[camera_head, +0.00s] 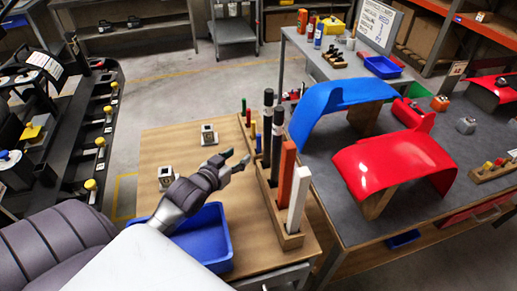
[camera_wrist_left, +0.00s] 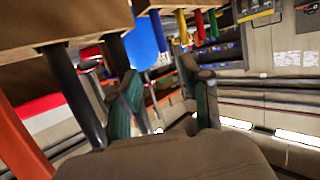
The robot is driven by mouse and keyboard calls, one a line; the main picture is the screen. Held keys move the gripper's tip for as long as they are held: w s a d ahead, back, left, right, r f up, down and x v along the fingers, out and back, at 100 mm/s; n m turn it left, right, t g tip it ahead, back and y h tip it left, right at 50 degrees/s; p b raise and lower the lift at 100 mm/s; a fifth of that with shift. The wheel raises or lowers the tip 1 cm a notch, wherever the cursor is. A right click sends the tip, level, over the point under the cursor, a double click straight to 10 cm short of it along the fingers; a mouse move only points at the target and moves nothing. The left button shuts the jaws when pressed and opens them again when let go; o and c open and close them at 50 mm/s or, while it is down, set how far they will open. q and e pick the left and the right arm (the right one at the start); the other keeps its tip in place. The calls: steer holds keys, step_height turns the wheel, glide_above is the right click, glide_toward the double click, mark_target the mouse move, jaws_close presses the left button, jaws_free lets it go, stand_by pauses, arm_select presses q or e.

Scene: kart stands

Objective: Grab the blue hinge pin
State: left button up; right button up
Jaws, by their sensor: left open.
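My left gripper (camera_head: 237,160) is open and empty above the wooden table, left of the tall rack of rods; it also shows in the left wrist view (camera_wrist_left: 165,100). The small wooden pin rack (camera_head: 243,121) stands behind the gripper with several short coloured pins. In the head view the blue pin (camera_head: 258,143) is small and partly hidden. The gripper is apart from it. My right gripper is not in view.
The tall rack (camera_head: 290,240) holds black, orange and white rods close to the gripper's right. A blue tray (camera_head: 205,240) lies below my left arm. Two small metal blocks stand on the table (camera_head: 150,150). Red and blue body panels lie on the right bench.

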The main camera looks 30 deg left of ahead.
mark_target(258, 142)
arm_select(q)
steer(key=x, duration=0.4)
steer(key=p+x, duration=0.1)
steer(key=x, duration=0.4)
steer(key=f+p+x, duration=0.1)
steer(key=x, duration=0.4)
steer(key=shift+a, duration=0.1)
steer(key=shift+w+f, duration=0.2)
steer(key=shift+w, duration=0.1)
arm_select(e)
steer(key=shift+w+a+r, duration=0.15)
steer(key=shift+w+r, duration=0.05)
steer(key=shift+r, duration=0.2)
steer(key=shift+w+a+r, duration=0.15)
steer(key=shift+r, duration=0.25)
arm_select(q)
steer(key=shift+s, duration=0.1)
steer(key=shift+c, duration=0.4)
jaws_close()
